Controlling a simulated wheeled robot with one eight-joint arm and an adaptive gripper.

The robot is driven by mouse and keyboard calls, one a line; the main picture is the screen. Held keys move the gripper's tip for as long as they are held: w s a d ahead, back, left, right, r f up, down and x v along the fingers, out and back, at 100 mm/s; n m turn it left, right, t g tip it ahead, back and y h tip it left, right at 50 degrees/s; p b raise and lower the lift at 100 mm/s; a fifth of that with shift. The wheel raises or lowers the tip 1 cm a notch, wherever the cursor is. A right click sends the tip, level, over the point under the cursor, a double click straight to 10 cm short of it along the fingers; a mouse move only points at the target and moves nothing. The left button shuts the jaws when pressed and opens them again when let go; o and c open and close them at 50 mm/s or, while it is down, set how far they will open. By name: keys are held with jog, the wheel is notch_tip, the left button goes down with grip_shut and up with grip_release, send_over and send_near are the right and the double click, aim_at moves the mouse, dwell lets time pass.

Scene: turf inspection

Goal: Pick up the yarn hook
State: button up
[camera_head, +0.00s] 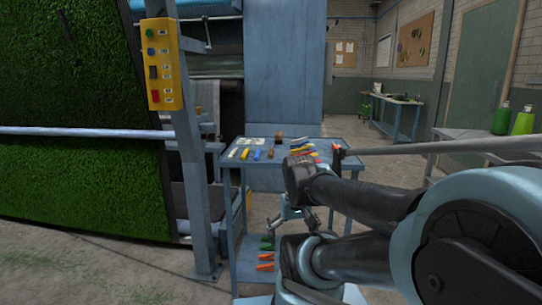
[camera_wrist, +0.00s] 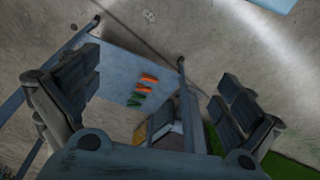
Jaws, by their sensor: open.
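The blue-topped work cart (camera_head: 250,166) stands ahead, with several small tools on its top. I cannot tell which of them is the yarn hook; a tool with a brown handle (camera_head: 270,154) lies near the middle of the top. My gripper (camera_head: 293,217) is in front of the cart, below the level of its top and partly hidden by my arm. In the wrist view my gripper (camera_wrist: 160,88) is open, fingers wide apart, with nothing between them. It faces down toward the cart's lower shelf (camera_wrist: 118,66).
Orange pieces (camera_wrist: 148,78) and green pieces (camera_wrist: 137,99) lie on the lower shelf. A blue post with a yellow control box (camera_head: 161,64) stands left of the cart, near the green turf (camera_head: 70,100). A grey rail (camera_head: 450,146) runs along the right. Bare floor (camera_head: 130,260) shows at lower left.

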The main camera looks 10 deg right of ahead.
jog(key=w+d+r+m+g+y, duration=0.1)
jog(key=w+d+r+m+y, duration=0.2)
jog(key=w+r+m, duration=1.85)
jog(key=w+d+r, duration=0.1)
jog(key=w+r, duration=0.2)
jog(key=w, duration=0.4)
jog(key=w+d+r+y, duration=0.1)
jog(key=w+d+r, duration=0.15)
jog(key=w, duration=0.45)
jog(key=w+d+r, duration=0.1)
jog(key=w+r, duration=0.3)
jog(key=w, duration=0.2)
send_over(271, 151)
jog(key=d, duration=0.3)
jog(key=shift+n, duration=0.35)
jog(key=f, duration=1)
jog(key=shift+s+a+f, duration=0.15)
jog(key=shift+s+f, duration=0.25)
jog(key=shift+w+x, duration=0.1)
jog(key=shift+x, duration=1.25)
jog(key=shift+w+x, duration=0.15)
jog(key=shift+x, duration=1.15)
jog(key=shift+a+r, duration=0.15)
jog(key=c, duration=1.1)
